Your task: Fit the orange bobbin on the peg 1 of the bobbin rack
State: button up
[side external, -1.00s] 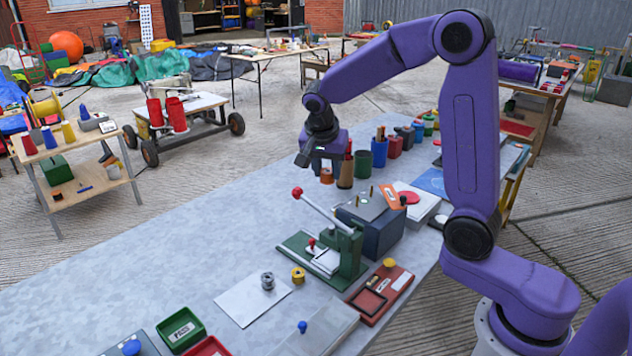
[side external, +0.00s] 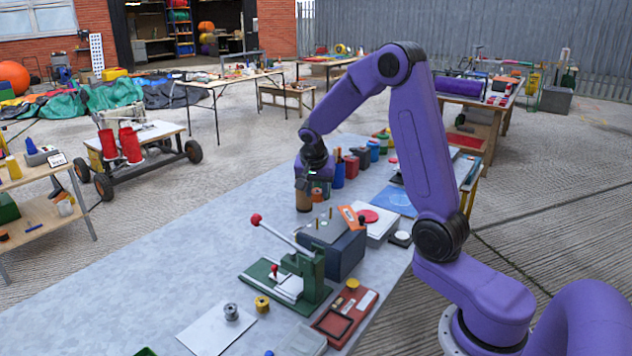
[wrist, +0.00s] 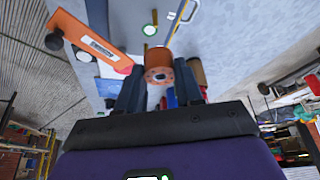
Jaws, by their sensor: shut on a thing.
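My gripper (side external: 317,186) is shut on the orange bobbin (wrist: 158,75), whose round end with a dark centre hole shows between the two fingers in the wrist view. In the side view the bobbin (side external: 318,196) hangs under the fingers, just above and behind the bobbin rack in the picture. The rack is a dark blue-grey box (side external: 345,256) with a grey top and upright brass pegs (side external: 330,213). Two brass pegs (wrist: 150,29) show beyond the bobbin in the wrist view. The bobbin is apart from them. I cannot read any peg numbers.
An orange labelled plate (side external: 349,217) stands at the rack's edge. A green lever press (side external: 310,275) with a red-knobbed lever (side external: 256,218) is close in front. A brown cup (side external: 303,196) stands left of the bobbin, and a blue cup (side external: 338,175) behind it. The bench's left side is clear.

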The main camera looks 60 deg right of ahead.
send_over(317, 219)
jog(key=shift+s+a+f, duration=0.1)
jog(key=shift+a+f, duration=0.05)
jog(key=shift+f, duration=2.15)
jog(key=shift+f, duration=2.35)
dwell(3.3)
